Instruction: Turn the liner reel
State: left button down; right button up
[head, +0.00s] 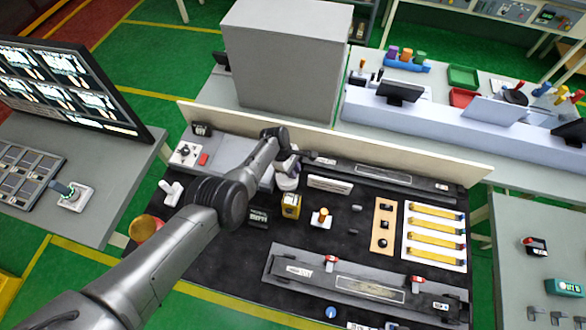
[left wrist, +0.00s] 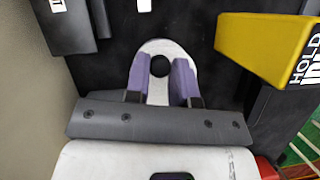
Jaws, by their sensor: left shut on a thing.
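The liner reel appears to be the white round piece (left wrist: 152,48) with a dark round centre in the left wrist view. A whitish round part of it (head: 287,183) shows below the wrist in the head view. My left gripper (left wrist: 161,72) has its two purple-padded fingers on either side of the dark centre, shut on the reel. In the head view, my left gripper (head: 289,165) is over the back left part of the black mat, and the arm hides part of the area. My right gripper is not in view.
A yellow block (head: 291,206) stands close by on the black mat; it is also in the left wrist view (left wrist: 262,45). A long dark trim fixture (head: 385,174) lies to the right at the back. A cream panel (head: 420,155) runs behind. Another fixture (head: 350,280) lies in front.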

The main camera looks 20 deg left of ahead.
pick_arm(q)
jog(key=n, duration=0.1)
jog(key=n+t+p, duration=0.1)
jog(key=n, duration=0.1)
jog(key=n+p, duration=0.1)
jog(key=shift+w+a+r+n+t, duration=0.2)
jog(key=shift+w+n+t, duration=0.1)
jog(key=shift+w+t, duration=0.1)
jog(key=n+p, duration=0.1)
jog(key=n+t+p, duration=0.1)
jog(key=n, duration=0.1)
jog(key=shift+w+a+n+y, duration=0.15)
jog(key=shift+a+n+y, duration=0.15)
jog(key=shift+y, duration=0.1)
jog(key=n+t+p, duration=0.1)
jog(key=n, duration=0.1)
jog(key=a+n+y+p, duration=0.1)
jog(key=n, duration=0.1)
jog(key=shift+w+f+n+t, duration=0.1)
jog(key=shift+f+n+t, duration=0.05)
jog(key=shift+n+t, duration=0.25)
jog(key=shift+a+n+y, duration=0.1)
jog(key=shift+n+y, duration=0.4)
jog(key=shift+n, duration=0.4)
jog(key=shift+a, duration=0.1)
jog(key=c, duration=1)
grip_release()
jog(key=shift+f, duration=0.1)
